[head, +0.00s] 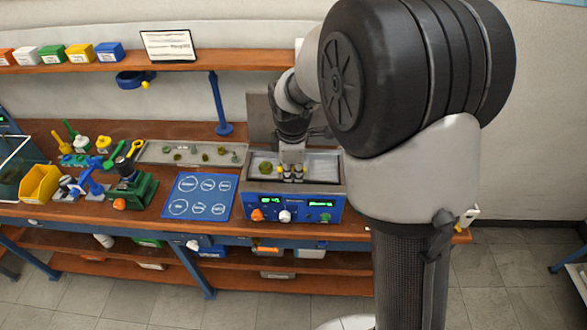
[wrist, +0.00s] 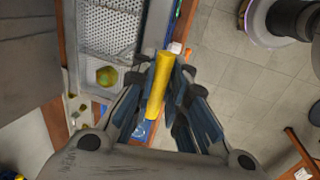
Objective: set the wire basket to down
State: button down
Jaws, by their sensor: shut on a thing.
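The blue bench unit (head: 293,208) with green displays has an open metal basin on top. The wire basket appears as a pale perforated mesh in that basin in the wrist view (wrist: 110,30); its height in the basin is hard to tell. My gripper (head: 291,177) is over the front edge of the basin. In the wrist view my gripper (wrist: 160,95) is shut on a yellow bar (wrist: 158,82), which looks like the basket's handle. Its join to the basket is not clear. A greenish-yellow lump (wrist: 107,76) lies in the basin beside the fingers.
A blue mat with white circles (head: 200,196) lies left of the unit. A grey tray with small parts (head: 190,153) is behind it. A green fixture (head: 133,188) and a yellow bin (head: 40,184) stand farther left. A shelf (head: 100,63) runs above the bench.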

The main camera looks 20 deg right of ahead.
jog(key=shift+w, duration=0.1)
notch_tip(320, 180, down, 7)
jog(key=b, duration=0.3)
jog(key=shift+b, duration=0.3)
jog(key=c, duration=2)
grip_release()
jog(key=shift+r, duration=0.1)
jog(key=shift+o, duration=2)
notch_tip(320, 180, up, 12)
jog(key=s, duration=0.2)
jog(key=shift+s+a, duration=0.2)
jog(key=shift+a, duration=0.15)
